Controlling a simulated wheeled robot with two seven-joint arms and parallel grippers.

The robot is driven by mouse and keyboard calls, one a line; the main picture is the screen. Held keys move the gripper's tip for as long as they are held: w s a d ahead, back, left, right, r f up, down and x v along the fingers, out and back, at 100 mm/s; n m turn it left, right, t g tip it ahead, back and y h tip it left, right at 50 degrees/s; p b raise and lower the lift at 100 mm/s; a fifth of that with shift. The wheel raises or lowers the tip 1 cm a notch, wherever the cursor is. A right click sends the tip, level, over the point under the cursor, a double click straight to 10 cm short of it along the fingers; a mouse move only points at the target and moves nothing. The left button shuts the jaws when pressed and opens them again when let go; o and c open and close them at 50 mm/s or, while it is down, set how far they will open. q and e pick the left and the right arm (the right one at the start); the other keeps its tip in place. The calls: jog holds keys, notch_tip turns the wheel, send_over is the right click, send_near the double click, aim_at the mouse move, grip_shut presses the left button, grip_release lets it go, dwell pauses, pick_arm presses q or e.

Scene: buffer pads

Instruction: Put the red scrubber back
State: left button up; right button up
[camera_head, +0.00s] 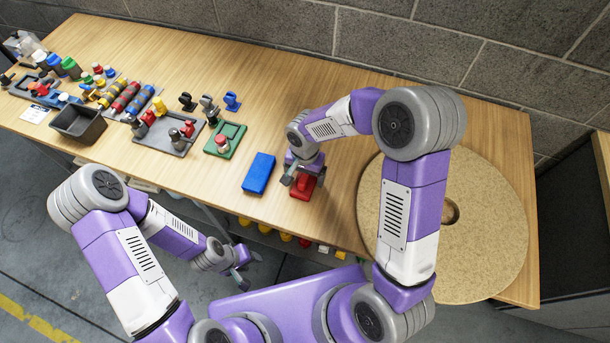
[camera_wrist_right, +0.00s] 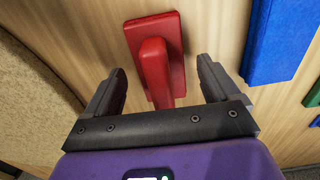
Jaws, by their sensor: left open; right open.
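The red scrubber (camera_head: 304,188), a flat red block with a raised red handle, lies on the wooden table right of a blue pad (camera_head: 258,173). In the right wrist view the scrubber (camera_wrist_right: 174,42) has its handle (camera_wrist_right: 154,70) between the two open fingers, with space on both sides. My right gripper (camera_head: 300,176) is open right over the scrubber and partly hides it in the head view. My left gripper (camera_head: 242,276) is empty and open, low in front of the table's edge, far from the scrubber.
A green tray (camera_head: 237,131) and a grey tray (camera_head: 140,134) with several small tools stand further left. A dark bin (camera_head: 92,113) is beyond them. A large round tan disc (camera_head: 490,222) covers the right end of the table. A block wall (camera_head: 390,45) runs behind.

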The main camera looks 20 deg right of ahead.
notch_tip(320, 180, up, 11)
jog(key=p, duration=0.2)
jog(key=shift+f, duration=0.1)
dwell(0.4)
